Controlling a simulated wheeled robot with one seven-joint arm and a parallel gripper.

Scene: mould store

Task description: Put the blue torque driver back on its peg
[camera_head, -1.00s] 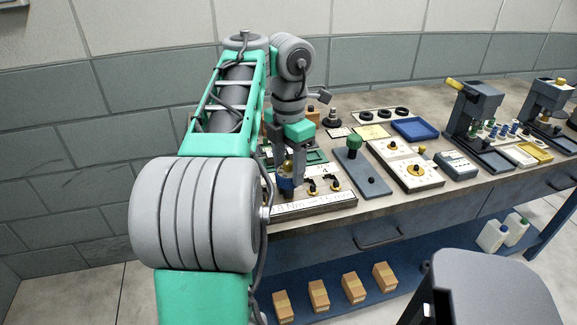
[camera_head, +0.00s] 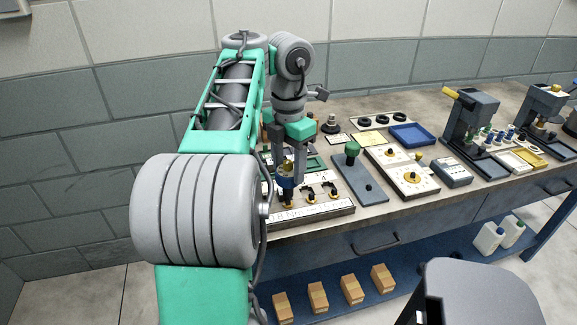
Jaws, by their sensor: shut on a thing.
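The blue torque driver (camera_head: 286,182) is upright between the fingers of my gripper (camera_head: 288,170), which is shut on it. It is over the left end of a white labelled rack (camera_head: 335,208) near the bench's front edge. A yellow-and-black piece (camera_head: 288,200) shows directly below the driver; I cannot tell whether the driver touches it. Two similar yellow-and-black pieces stand farther right on the rack, at the middle (camera_head: 309,194) and the right (camera_head: 333,190). The driver's lower tip and any peg under it are too small to make out.
A grey plate with a green knob (camera_head: 352,149) stands right of the rack. Beyond it are a white dial panel (camera_head: 412,178), a blue tray (camera_head: 411,134) and a grey press (camera_head: 468,115). A grey chair-like shape (camera_head: 478,295) is at lower right.

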